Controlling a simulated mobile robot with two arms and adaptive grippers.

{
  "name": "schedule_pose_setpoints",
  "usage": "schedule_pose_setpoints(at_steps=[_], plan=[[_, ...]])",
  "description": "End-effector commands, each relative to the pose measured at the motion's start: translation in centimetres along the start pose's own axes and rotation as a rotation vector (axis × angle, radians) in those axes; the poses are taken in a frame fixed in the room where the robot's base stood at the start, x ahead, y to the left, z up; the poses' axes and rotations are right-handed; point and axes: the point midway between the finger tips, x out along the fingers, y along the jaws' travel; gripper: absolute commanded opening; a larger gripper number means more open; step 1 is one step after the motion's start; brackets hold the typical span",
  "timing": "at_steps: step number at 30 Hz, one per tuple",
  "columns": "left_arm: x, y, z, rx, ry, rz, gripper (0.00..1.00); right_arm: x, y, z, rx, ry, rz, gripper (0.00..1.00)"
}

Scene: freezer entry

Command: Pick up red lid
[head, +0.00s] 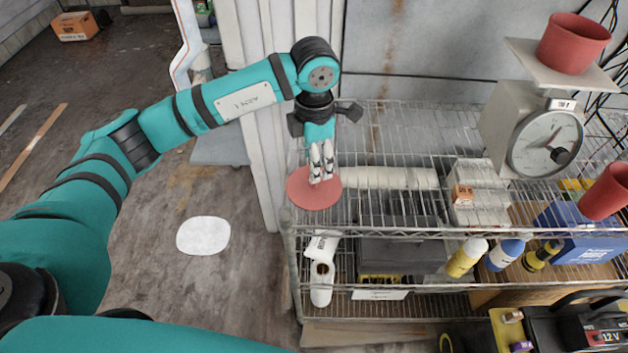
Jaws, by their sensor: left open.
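The red lid (314,194) is a flat red disc at the left end of the wire rack's top shelf (390,215). My left gripper (321,176) points down over the lid, its two pale fingers in front of the disc's upper part. The fingers are open with a narrow gap between them. I cannot tell whether the fingertips touch the lid. The gripper and fingers hide part of the lid's far edge. My right gripper is not in view.
A white roll (385,178) lies just right of the lid. Farther right stand stacked white boxes (479,193), a dial scale (535,135) bearing a red pot (573,44), and another red pot (606,192). A white post (262,140) rises at left.

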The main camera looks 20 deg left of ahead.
Motion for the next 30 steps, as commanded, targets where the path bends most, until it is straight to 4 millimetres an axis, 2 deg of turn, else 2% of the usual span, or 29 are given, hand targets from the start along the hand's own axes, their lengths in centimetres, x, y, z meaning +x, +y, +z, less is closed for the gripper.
schedule_pose_setpoints(at_steps=[7, 11, 15, 23, 25, 30], plan=[[1.6, 0.1, -0.1, -0.002, 0.004, -0.004, 0.54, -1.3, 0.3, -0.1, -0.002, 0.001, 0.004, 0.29], [3.5, 0.4, -0.1, -0.002, 0.005, -0.004, 0.54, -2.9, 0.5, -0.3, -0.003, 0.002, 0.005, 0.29], [5.4, 0.4, 0.0, 0.000, 0.001, -0.003, 0.54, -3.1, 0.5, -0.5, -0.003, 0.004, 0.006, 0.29], [6.0, 0.4, 0.1, 0.000, -0.001, 0.000, 0.54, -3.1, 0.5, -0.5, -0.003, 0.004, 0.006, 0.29], [6.0, 0.4, 0.1, 0.000, -0.001, 0.000, 0.49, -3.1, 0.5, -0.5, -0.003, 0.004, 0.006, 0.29], [6.0, 0.4, 0.1, 0.000, -0.001, -0.001, 0.27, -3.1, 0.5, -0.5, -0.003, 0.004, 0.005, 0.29]])
